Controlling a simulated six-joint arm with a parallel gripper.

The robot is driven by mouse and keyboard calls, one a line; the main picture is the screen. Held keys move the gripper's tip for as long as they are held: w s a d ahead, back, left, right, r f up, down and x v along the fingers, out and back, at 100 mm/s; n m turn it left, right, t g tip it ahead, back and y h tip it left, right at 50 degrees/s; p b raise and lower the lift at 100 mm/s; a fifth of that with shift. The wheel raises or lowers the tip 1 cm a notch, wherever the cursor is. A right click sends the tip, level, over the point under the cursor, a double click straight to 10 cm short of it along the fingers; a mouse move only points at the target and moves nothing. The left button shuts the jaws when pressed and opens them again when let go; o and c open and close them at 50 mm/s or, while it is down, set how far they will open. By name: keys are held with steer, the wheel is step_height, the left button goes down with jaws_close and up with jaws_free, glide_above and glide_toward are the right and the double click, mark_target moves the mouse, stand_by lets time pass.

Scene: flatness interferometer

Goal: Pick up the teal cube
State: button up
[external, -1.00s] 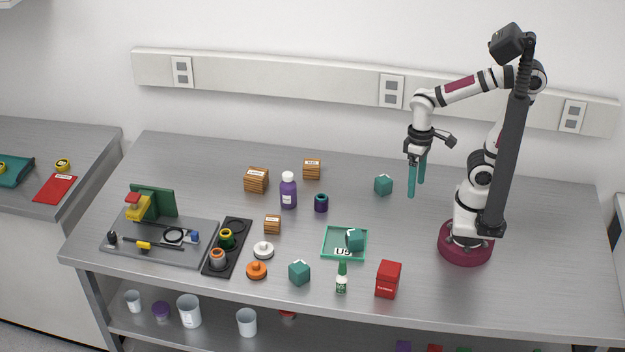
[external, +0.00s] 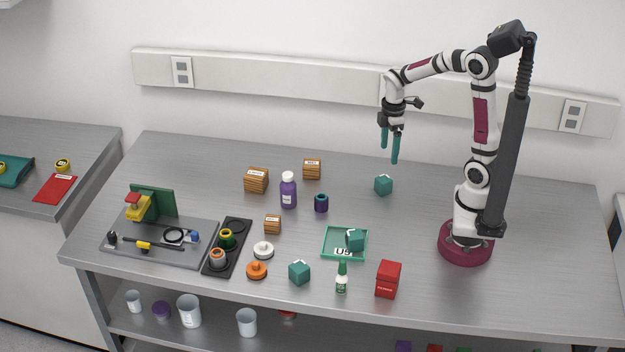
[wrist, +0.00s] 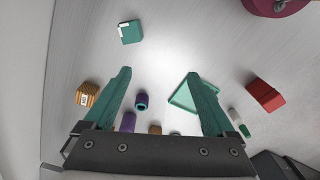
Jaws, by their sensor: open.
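One teal cube (external: 383,185) stands alone at the back, below my gripper (external: 390,160). A third teal cube (external: 299,272) is near the front edge. My gripper is open and empty, its teal fingers pointing down well above the bench. In the wrist view the lone cube (wrist: 130,32) lies up and left, beyond the fingertips (wrist: 160,78), with a white label on it. The tray (wrist: 182,97) is partly hidden by the right finger there.
A purple bottle (external: 288,190), a dark purple-and-teal ring (external: 321,203) and wooden blocks (external: 256,180) stand left of the lone cube. A red box (external: 388,279) and a green-capped bottle (external: 342,278) are near the front edge. The bench around the lone cube is clear.

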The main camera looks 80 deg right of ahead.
mark_target(381, 179)
steer(key=d+f+n, duration=0.3)
steer(key=d, duration=0.3)
steer(key=f, duration=1)
steer(key=w+f, duration=0.1)
steer(key=f, duration=0.4)
steer(key=shift+d+f, duration=0.2)
steer(key=shift+d, duration=0.15)
steer(key=shift+w, duration=0.1)
jaws_close()
